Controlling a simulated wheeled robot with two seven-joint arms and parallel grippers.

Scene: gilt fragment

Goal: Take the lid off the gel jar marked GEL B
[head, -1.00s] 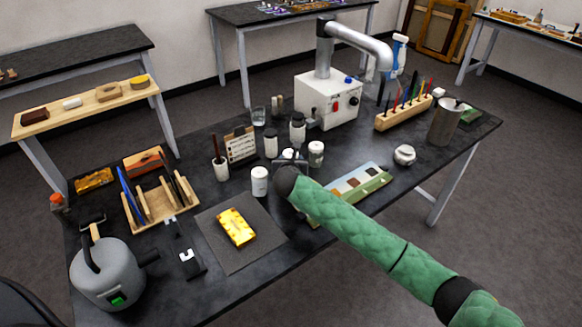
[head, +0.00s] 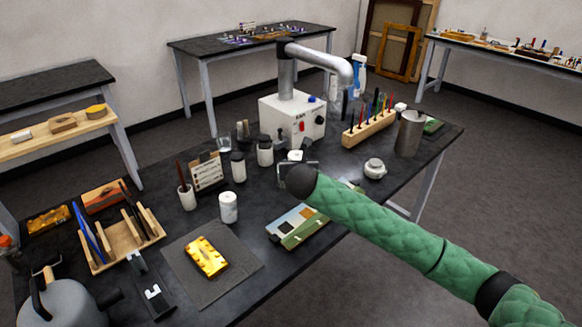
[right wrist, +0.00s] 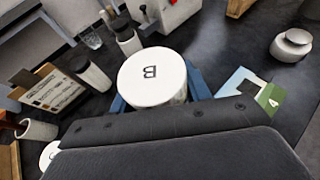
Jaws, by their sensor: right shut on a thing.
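The white round lid (right wrist: 153,76) marked B fills the middle of the right wrist view, between the blue fingers of my right gripper (right wrist: 158,97). The gripper is shut on it. In the head view my right gripper (head: 298,170) is over the middle of the bench, with the white lid top (head: 295,155) just behind it. The jar body under the lid is hidden, so I cannot tell whether the lid is apart from it. Another white jar (head: 228,207) stands upright to the left. My left gripper is out of view.
Dark-capped bottles (head: 265,151) and a white control box (head: 292,118) stand behind. A colour card (head: 290,222) lies near my gripper; a squat white pot (head: 375,168) is to the right. A gold block (head: 206,256) lies on a grey mat (head: 240,277) at front left.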

